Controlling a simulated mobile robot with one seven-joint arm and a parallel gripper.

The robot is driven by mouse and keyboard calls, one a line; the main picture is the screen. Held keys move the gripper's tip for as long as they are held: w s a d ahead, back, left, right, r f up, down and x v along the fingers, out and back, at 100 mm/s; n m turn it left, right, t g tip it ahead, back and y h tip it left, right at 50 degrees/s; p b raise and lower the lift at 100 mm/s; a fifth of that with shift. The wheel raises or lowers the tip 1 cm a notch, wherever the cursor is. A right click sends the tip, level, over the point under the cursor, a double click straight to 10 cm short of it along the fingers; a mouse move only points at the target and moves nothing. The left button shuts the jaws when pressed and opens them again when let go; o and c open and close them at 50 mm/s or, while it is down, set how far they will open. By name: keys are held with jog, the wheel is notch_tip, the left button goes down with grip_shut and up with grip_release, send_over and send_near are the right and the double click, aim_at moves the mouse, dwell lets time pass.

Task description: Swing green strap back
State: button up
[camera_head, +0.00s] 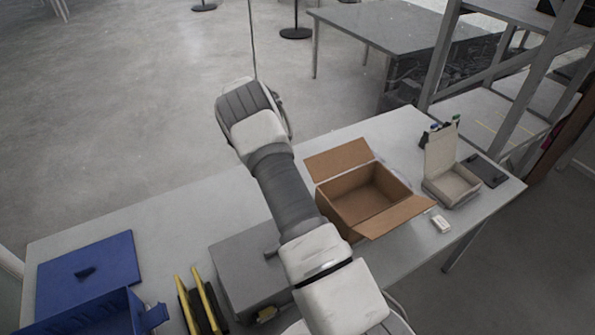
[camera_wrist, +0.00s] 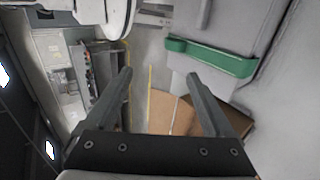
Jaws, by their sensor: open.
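A green strap (camera_wrist: 212,58) shows in the upper right of the wrist view. It runs slantwise across a light grey surface, its left end bent around. What the grey thing is, I cannot tell. My gripper (camera_wrist: 160,76) is open, its two dark fingers spread with nothing held between them. The strap lies beyond and to the right of the fingertips in the picture, with no visible contact. In the head view my arm crosses the table, and neither the fingers nor the green strap can be made out.
On the table (camera_head: 130,215) stand an open cardboard box (camera_head: 330,190), a small open carton (camera_head: 440,155), a small white block (camera_head: 440,224), a grey case (camera_head: 240,250), a blue lid (camera_head: 110,255) and a blue bin (camera_head: 85,318). A shelf frame stands right. Left floor is clear.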

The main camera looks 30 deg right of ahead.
jog(key=s+d+r+b, duration=0.2)
jog(key=s+d+r, duration=0.6)
jog(key=r, duration=0.2)
jog(key=shift+d+r+b, duration=0.25)
jog(key=shift+r+b, duration=0.05)
